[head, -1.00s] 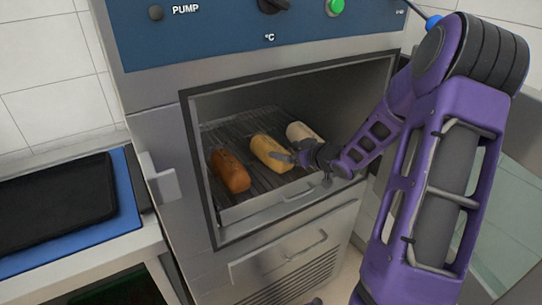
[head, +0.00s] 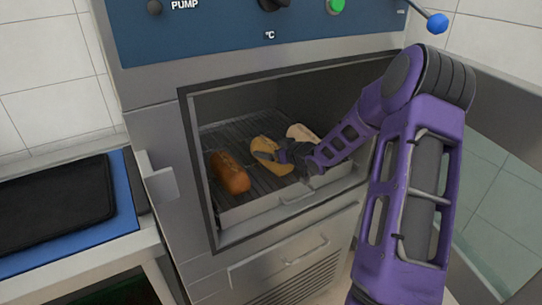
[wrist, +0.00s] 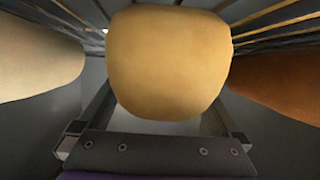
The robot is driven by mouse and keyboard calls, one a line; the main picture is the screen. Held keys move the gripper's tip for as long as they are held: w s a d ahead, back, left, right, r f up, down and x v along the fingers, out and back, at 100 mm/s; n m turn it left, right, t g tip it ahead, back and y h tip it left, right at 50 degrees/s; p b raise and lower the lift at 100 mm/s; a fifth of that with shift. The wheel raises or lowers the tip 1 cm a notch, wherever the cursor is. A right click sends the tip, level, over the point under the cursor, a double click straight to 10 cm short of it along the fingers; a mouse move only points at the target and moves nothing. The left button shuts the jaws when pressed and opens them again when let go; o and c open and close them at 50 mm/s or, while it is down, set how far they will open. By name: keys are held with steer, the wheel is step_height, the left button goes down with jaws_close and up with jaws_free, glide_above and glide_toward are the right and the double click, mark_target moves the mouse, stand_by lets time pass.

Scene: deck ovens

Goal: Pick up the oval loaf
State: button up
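Three loaves lie side by side on a rack inside the open oven: an orange-brown one (head: 230,173) on the left, a yellow, rounded long one (head: 265,143) in the middle and a pale one (head: 301,132) on the right. My gripper (head: 283,158) is inside the oven at the middle loaf and partly covers it. In the wrist view the yellow loaf (wrist: 170,65) fills the centre, with the spread fingers on either side of it. The fingertips are partly hidden by the loaf, and contact cannot be told.
The oven's frame and front lip (head: 275,225) surround my forearm. In the wrist view the pale loaf (wrist: 35,58) is close on the left and the brown loaf (wrist: 280,83) on the right. A counter with a dark tray (head: 55,205) stands to the left.

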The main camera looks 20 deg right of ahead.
steer(key=shift+r, duration=0.1)
steer(key=c, duration=1.3)
